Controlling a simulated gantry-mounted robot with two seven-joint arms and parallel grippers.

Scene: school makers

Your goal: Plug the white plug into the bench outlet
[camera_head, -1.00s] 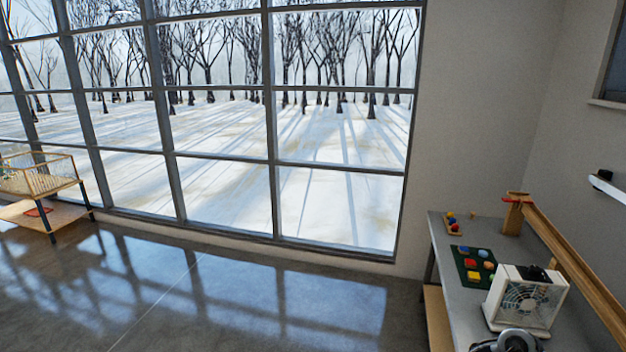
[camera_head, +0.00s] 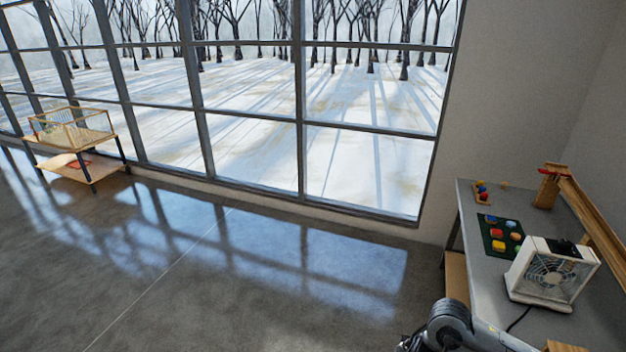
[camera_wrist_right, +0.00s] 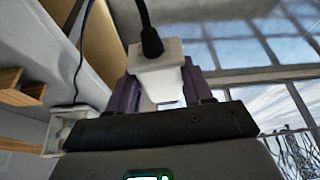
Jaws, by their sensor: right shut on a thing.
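In the right wrist view a white plug (camera_wrist_right: 158,62) with a black cord leaving its top sits between the dark purple fingers of my right gripper (camera_wrist_right: 163,88). The gripper is shut on the plug's body. The plug's lower end and prongs are largely hidden behind the gripper body. In the head view my right arm comes in at the bottom, left of the bench front; its gripper is mostly cut off by the frame edge. A white box (camera_wrist_right: 58,128) at the left of the wrist view may be an outlet, but I cannot tell. My left gripper is not in view.
The grey bench (camera_head: 477,258) at the right carries a white fan (camera_head: 552,274) with a dark cord, a green mat (camera_head: 488,238) with coloured pieces, and a wooden ramp (camera_head: 592,215). A wooden cart (camera_head: 88,160) stands far left by the window. The floor (camera_head: 230,290) between is clear.

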